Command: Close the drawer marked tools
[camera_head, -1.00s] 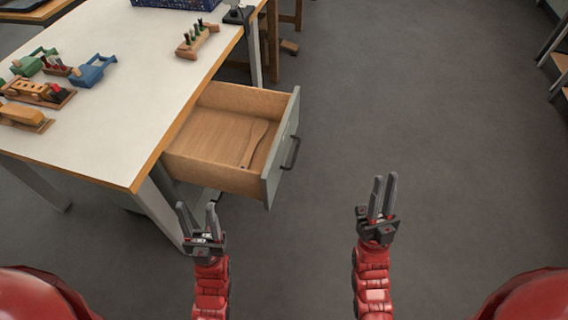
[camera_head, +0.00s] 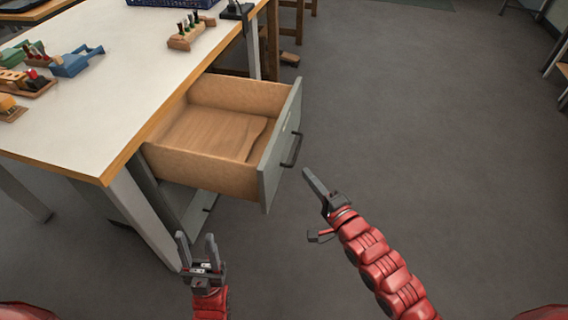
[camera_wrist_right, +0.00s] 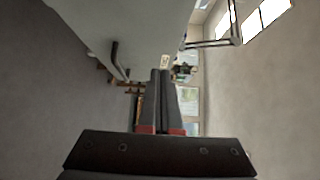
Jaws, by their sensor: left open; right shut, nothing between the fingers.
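The drawer (camera_head: 215,166) stands pulled out from the right side of the white-topped table. Its grey front (camera_head: 278,153) has a dark bar handle (camera_head: 292,150); I cannot read any label on it. A flat wooden piece (camera_head: 257,139) lies inside. My right gripper (camera_head: 309,175) is shut and empty, just right of the drawer front and close to the handle, with a small gap seen from above. In the right wrist view the shut fingers (camera_wrist_right: 160,100) point along the grey front, and the handle (camera_wrist_right: 117,60) shows to their left. My left gripper (camera_head: 196,240) is open and empty, below the drawer at the table's near corner.
The table top (camera_head: 110,110) carries a wooden rack (camera_head: 187,35), a blue wooden tray (camera_head: 77,61) and other small wooden items at left. A blue crate (camera_head: 172,2) stands at its far edge. A second grey front with a handle shows below the drawer. The floor (camera_head: 420,130) to the right is clear.

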